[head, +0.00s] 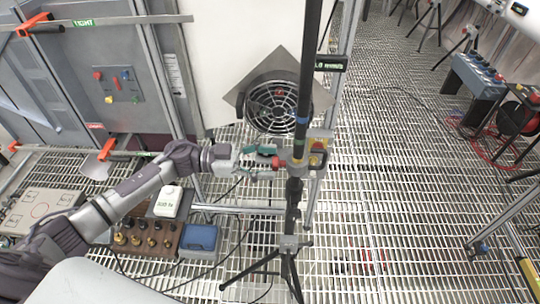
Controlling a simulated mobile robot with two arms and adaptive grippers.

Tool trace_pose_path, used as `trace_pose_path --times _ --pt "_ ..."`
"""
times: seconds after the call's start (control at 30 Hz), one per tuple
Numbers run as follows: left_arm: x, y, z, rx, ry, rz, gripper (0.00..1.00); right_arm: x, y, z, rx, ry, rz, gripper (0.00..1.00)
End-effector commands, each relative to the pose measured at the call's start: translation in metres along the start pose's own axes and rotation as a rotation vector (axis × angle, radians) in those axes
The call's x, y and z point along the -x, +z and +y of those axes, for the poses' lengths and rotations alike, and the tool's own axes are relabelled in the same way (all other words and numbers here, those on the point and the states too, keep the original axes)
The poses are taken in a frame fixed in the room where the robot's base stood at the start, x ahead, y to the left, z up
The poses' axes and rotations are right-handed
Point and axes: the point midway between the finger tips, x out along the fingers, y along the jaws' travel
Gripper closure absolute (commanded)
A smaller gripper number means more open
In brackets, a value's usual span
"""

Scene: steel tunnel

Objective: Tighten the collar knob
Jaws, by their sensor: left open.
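A black pole (309,70) on a tripod stands upright in the middle of the head view. A grey collar (297,168) sits around it, and a small red knob (276,163) points left from the collar. My left gripper (268,162) reaches in from the left at the knob's height. Its fingers are open, one above and one below the knob. I cannot tell whether they touch it. My right gripper is not in view.
A yellow box with a red button (317,155) is just right of the pole. A round fan (278,103) is behind it. A wooden block with dark knobs (150,238) and a blue case (198,238) lie lower left.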

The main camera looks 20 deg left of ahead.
Motion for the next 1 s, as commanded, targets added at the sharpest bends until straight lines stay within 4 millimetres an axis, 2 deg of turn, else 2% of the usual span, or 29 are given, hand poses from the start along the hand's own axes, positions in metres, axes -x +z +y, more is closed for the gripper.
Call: trace_pose_path --times 0.13,0.4,0.7,0.77,1.0 --pt "-0.0078 -0.0008 -0.0001 0.0 0.0 0.001 0.35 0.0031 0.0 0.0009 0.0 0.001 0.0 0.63" --pt "-0.0083 0.0001 0.0 -0.001 0.0 0.0 0.37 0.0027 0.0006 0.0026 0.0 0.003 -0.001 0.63" --pt "-0.008 0.0001 0.0001 0.0 0.0 0.0 0.87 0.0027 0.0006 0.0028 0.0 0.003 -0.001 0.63" --pt "-0.008 0.0001 0.0001 0.0 0.0 0.0 0.96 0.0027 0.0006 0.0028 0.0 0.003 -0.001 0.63" --pt "-0.0079 0.0008 0.0002 -0.022 0.0 0.0 0.96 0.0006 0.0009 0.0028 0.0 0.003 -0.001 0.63"
